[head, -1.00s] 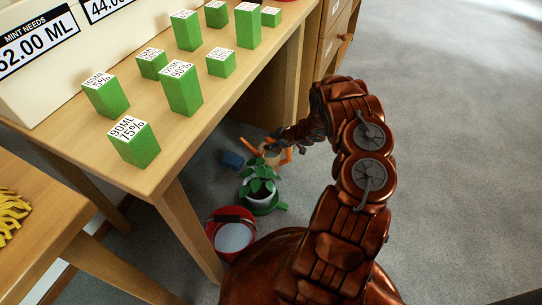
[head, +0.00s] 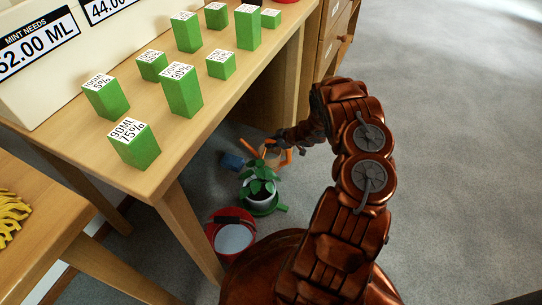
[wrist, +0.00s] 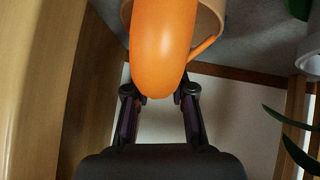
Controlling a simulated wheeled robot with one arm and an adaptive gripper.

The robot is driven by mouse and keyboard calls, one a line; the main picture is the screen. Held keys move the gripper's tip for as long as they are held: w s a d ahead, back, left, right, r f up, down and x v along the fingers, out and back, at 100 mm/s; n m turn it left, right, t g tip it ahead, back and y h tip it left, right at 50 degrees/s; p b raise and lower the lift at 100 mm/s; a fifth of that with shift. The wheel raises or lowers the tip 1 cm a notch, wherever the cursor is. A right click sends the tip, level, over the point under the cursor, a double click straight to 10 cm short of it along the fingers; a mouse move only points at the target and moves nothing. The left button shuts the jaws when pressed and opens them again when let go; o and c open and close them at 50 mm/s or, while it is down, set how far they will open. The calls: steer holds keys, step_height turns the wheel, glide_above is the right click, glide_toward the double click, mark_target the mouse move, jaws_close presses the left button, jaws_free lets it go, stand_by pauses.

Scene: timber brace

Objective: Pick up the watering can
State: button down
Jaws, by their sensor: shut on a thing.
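The watering can (head: 273,157) shows small in the head view, low under the table, with orange parts and a tan body. My gripper (head: 279,138) reaches it from above right. In the wrist view, the rounded orange part of the watering can (wrist: 163,45) fills the top centre, with its tan body behind. My gripper (wrist: 160,97) is shut on this orange part, one finger on each side. The contact itself is partly hidden by the orange part. I cannot tell whether the can is clear of the floor.
A potted plant (head: 259,188) on a green saucer stands just in front of the can. A red bucket (head: 232,238) is nearer, and a blue object (head: 233,161) lies left of the can. A wooden table (head: 215,95) with green blocks overhangs the left. Grey floor (head: 455,130) is clear at right.

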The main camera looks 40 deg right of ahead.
step_height(320, 180, up, 10)
steer(key=p, duration=0.4)
steer(key=shift+r, duration=0.1)
stand_by(1.0)
